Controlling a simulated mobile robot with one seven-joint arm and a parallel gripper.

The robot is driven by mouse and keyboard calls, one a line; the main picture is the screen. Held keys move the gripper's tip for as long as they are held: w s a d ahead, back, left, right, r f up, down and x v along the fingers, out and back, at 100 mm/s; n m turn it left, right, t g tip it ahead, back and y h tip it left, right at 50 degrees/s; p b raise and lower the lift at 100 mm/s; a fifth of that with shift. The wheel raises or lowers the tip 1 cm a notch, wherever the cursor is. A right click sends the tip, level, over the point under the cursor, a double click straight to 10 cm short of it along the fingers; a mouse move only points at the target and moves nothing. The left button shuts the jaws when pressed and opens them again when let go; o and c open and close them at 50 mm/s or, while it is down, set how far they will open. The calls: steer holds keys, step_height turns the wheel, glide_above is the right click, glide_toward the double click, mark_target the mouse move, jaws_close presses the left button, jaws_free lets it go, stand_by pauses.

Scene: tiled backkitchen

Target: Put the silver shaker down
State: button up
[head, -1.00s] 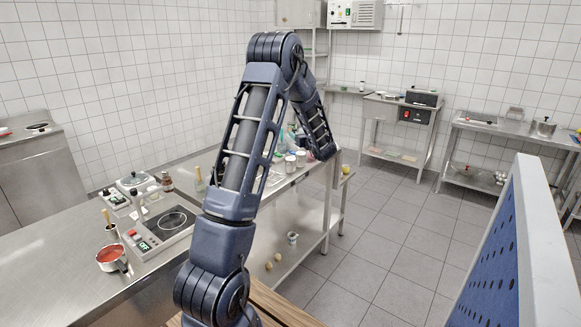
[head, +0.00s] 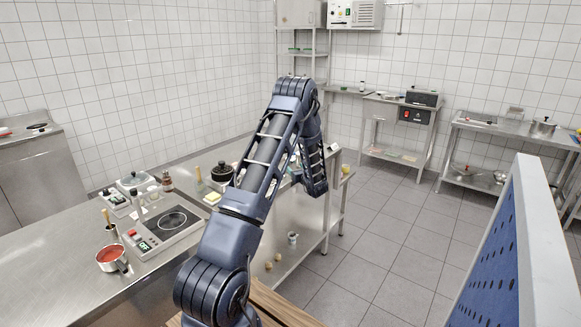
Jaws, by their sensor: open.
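I cannot make out the silver shaker in the head view. My arm rises from the bottom, bends at the elbow and comes down over the right part of the long steel counter (head: 75,262). My wrist is low beside the counter's right end. My gripper's jaws are hidden behind my arm links, so what lies between or under them does not show. Much of the counter's right part is also hidden behind my arm.
The counter holds a hot plate (head: 172,222), a red-filled saucepan (head: 110,259), a black pot (head: 222,172) and a brown bottle (head: 167,182). A small cup (head: 292,239) stands on the lower shelf. A blue perforated panel (head: 487,270) stands at right. The tiled floor (head: 400,235) between is clear.

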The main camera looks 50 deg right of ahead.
steer(key=shift+x, duration=0.95)
steer(key=x, duration=0.4)
steer(key=shift+w+a+r, duration=0.15)
steer(key=shift+r, duration=0.2)
steer(key=shift+w+d, duration=0.3)
steer(key=shift+w, duration=0.15)
steer(key=c, duration=0.9)
steer(key=shift+r, duration=0.1)
step_height(320, 180, up, 20)
steer(key=shift+f, duration=0.1)
